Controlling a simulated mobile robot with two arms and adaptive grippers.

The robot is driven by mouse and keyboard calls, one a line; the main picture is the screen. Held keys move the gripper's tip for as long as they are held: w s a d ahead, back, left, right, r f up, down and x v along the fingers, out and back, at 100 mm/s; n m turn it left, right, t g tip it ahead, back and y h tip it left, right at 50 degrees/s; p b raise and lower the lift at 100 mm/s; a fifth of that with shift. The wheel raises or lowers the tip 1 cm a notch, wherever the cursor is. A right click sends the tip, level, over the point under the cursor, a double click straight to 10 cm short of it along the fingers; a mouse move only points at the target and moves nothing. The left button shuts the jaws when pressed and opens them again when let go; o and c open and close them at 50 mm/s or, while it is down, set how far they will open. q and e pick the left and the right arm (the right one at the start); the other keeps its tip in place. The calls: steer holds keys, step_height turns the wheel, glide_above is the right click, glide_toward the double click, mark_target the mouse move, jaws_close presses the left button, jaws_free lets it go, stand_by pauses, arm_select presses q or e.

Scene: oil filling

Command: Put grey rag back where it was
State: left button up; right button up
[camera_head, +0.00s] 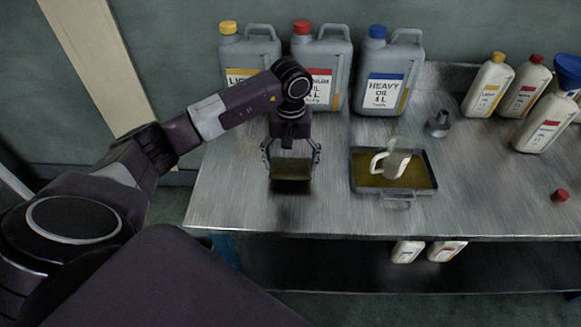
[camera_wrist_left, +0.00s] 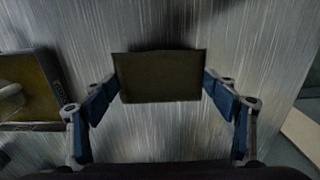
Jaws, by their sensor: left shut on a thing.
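My left gripper (camera_head: 291,163) is over the left part of the metal table. Its fingers are shut on the two sides of the rag (camera_head: 291,171), a flat, dark olive-grey rectangle. In the left wrist view the rag (camera_wrist_left: 160,77) spans between the blue-padded fingertips (camera_wrist_left: 162,84). A dark shadow lies just below the rag; I cannot tell whether it touches the table or hangs slightly above it. My right gripper is not in view.
A shallow tray (camera_head: 411,193) holding yellowish liquid and a white-handled mug (camera_head: 393,161) stands right of the rag. Large canisters with yellow (camera_head: 246,52), red (camera_head: 322,60) and blue (camera_head: 386,75) caps line the back. A grey spout (camera_head: 438,124) and small bottles (camera_head: 489,86) stand further right.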

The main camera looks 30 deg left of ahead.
mark_target(290, 166)
arm_select(q)
step_height(290, 166, down, 2)
steer(key=shift+f, duration=0.5)
steer(key=o, duration=1)
steer(key=shift+r, duration=0.35)
step_height(290, 166, up, 12)
steer(key=shift+f+b, duration=0.2)
steer(key=shift+b, duration=0.95)
